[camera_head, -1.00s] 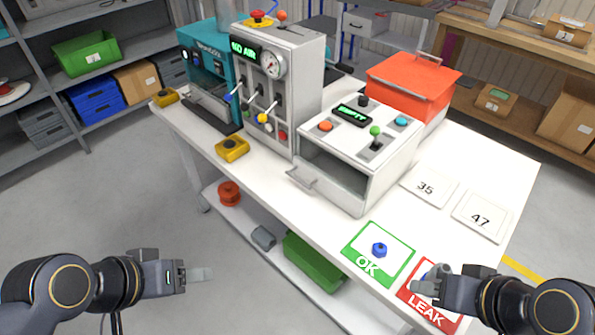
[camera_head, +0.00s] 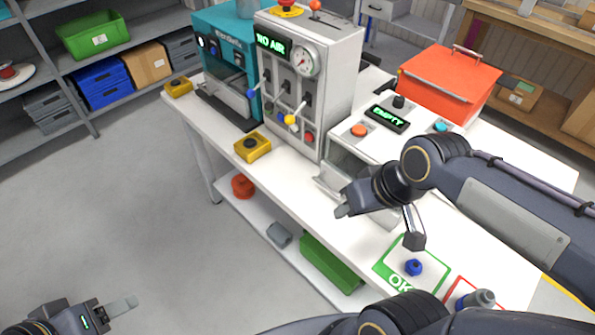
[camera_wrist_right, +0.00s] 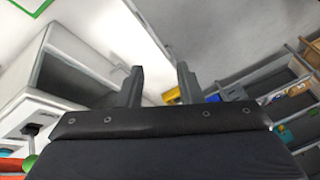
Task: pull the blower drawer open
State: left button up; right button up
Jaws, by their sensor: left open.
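The blower is a white box (camera_head: 355,150) with an EMPTY display, standing on the white table. Its pale drawer handle (camera_head: 328,190) shows at the front left, partly covered by my right gripper (camera_head: 343,210). My right gripper is close to the handle; I cannot tell whether they touch. My left gripper (camera_head: 124,304) is open and empty over the floor at lower left.
A tall NO AIR panel (camera_head: 330,85) with levers stands left of the blower, and a red-orange box (camera_head: 450,85) behind it. A yellow button box (camera_head: 253,147) sits near the table edge. A blue part (camera_head: 414,267) lies on the OK card (camera_head: 384,268). The floor at left is clear.

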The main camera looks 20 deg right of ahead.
jog(key=w+d+f+n+g+h, duration=0.2)
jog(key=w+n, duration=0.1)
jog(key=w, duration=0.7)
jog(key=n+g+h+p, duration=0.1)
jog(key=n+h, duration=0.1)
jog(key=h, duration=0.1)
send_near(322, 183)
jog(key=p+x, duration=0.1)
jog(key=x, duration=0.7)
jog(key=shift+d+r, duration=0.1)
grip_shut()
